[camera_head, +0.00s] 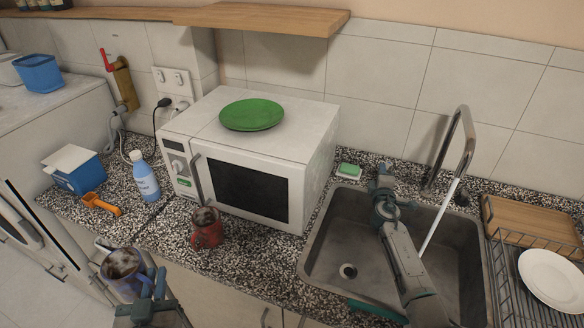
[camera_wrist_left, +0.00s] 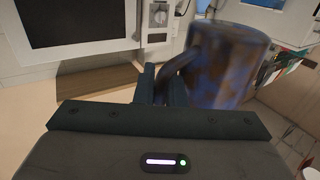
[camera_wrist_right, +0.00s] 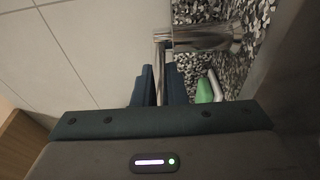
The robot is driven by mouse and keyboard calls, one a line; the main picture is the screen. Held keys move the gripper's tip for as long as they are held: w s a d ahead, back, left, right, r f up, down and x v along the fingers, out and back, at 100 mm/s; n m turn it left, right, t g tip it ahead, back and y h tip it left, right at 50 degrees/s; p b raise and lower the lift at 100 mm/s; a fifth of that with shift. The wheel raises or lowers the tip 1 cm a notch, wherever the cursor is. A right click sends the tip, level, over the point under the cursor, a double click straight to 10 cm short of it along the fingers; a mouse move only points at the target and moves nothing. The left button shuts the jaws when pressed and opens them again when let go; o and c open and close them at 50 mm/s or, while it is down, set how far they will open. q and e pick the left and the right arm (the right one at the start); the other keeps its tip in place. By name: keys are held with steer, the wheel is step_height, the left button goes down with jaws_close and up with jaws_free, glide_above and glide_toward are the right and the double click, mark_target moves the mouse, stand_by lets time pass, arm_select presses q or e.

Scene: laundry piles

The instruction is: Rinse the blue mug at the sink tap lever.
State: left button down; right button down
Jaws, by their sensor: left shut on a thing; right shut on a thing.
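The blue mug (camera_head: 118,288) has brown stains and a dark brown inside. My left gripper (camera_head: 152,284) is shut on its handle and holds it at the lower left, in front of the counter, away from the sink. The mug looms large and stained in the left wrist view (camera_wrist_left: 228,65). My right gripper (camera_head: 384,180) is at the back of the sink (camera_head: 325,235). In the right wrist view its fingers are shut on the thin metal tap lever (camera_wrist_right: 160,60), beside the chrome tap base (camera_wrist_right: 205,38). A white water stream (camera_head: 440,218) runs from the tap spout (camera_head: 467,135) into the sink.
A red mug (camera_head: 207,230) stands before the microwave (camera_head: 262,150), which bears a green plate (camera_head: 252,114). A green sponge (camera_head: 349,170) lies behind the sink. A dish rack (camera_head: 497,262) with a white plate (camera_head: 553,282) is right.

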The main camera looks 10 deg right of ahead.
steer(key=shift+a+f, duration=0.1)
steer(key=c, duration=1.7)
jaws_free()
steer(key=shift+o, duration=1.2)
steer(key=shift+w+a, duration=0.1)
steer(key=p+v, duration=0.2)
steer(key=v, duration=1)
steer(key=shift+p, duration=0.3)
